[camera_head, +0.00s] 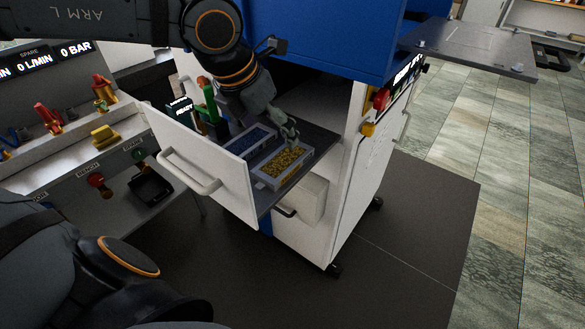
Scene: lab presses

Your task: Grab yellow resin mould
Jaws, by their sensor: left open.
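The yellow resin mould (283,166) is a grey rectangular tray filled with yellow grains. It lies in the pulled-out drawer (318,143) of the white and blue press. A similar mould with blue grains (250,141) lies beside it, to its left. My left gripper (291,131) reaches down from above, just over the far end of the yellow mould. It is open, and I cannot tell whether its fingers touch the mould. My right gripper is not in view.
The drawer's white front (205,155) with its handle stands on the near side. A bench (85,150) with red and yellow valves is at the left. The press's blue upper housing (320,35) rises behind the drawer. Open tiled floor (480,140) lies to the right.

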